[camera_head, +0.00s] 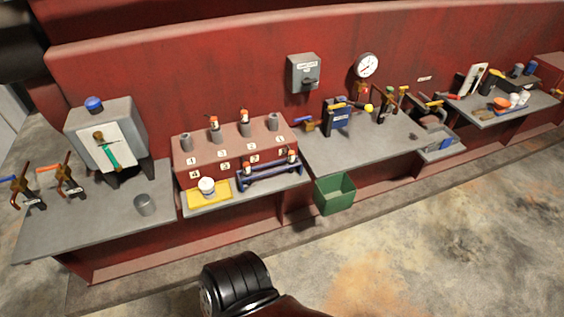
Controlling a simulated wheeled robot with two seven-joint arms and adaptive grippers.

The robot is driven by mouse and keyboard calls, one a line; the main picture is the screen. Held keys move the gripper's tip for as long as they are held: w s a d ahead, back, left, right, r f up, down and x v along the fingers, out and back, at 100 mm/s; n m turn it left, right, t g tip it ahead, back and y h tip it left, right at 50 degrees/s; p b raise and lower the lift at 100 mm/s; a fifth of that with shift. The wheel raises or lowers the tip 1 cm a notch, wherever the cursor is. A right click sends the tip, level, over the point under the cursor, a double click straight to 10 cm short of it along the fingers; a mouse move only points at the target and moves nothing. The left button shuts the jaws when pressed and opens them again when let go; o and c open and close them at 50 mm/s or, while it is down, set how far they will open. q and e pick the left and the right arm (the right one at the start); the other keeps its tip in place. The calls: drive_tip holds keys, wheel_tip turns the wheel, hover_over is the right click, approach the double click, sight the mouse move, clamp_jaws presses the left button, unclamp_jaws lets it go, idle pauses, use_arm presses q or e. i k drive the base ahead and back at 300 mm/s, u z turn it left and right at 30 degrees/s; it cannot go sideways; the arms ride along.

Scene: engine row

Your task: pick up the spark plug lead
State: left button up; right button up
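I cannot tell for certain which thing is the spark plug lead. A dark red engine block (225,151) with number labels stands on the bench left of centre, with several grey cylinders along its top. Small orange-and-white pieces stand in two of them, one at the left (214,124) and one nearer the middle (244,117). A blue rack (270,178) in front of the block holds two similar orange-topped pieces, one at its left end (247,169) and one at its right end (292,156). Neither gripper shows.
A white jar (207,187) stands on a yellow tray (209,200) beside the rack. A metal cup (145,205) and grey box (106,132) are to the left. A green bin (335,195) sits below the bench edge. The floor in front is clear.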

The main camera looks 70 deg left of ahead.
sight(248, 172)
drive_tip(key=i, duration=1.3)
drive_tip(key=u, duration=3.8)
